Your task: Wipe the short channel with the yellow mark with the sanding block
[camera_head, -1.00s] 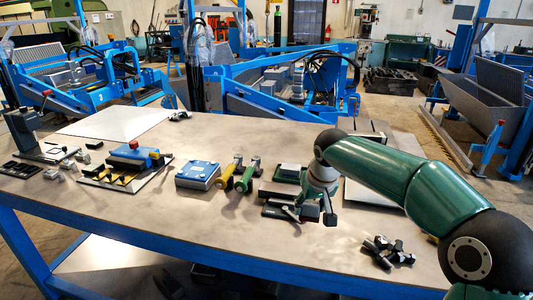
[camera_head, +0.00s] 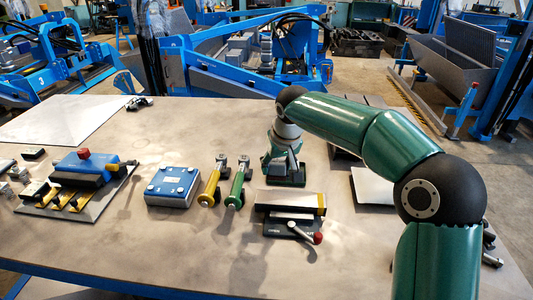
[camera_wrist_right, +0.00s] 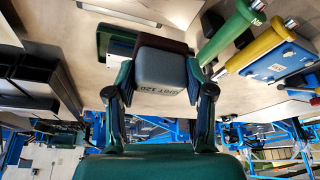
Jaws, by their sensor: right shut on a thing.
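My right gripper (camera_head: 284,166) points down behind the clamped channel. It is shut on the grey sanding block (camera_wrist_right: 162,80), which has "GRIT 120" lettering and sits between the fingers in the right wrist view. The block is at or just above a green-edged holder (camera_head: 284,182); I cannot tell whether they touch. A short metal channel (camera_head: 286,198) with a yellow mark (camera_head: 322,204) at its right end lies across a dark vise (camera_head: 283,227) with a red-knobbed handle. The gripper is apart from the channel. My left gripper is not in view.
Green (camera_head: 237,186) and yellow (camera_head: 210,187) handled tools lie left of the vise. Beyond are a blue box (camera_head: 173,186) and a blue block with a red knob (camera_head: 86,167) on a plate. The table's front middle is clear.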

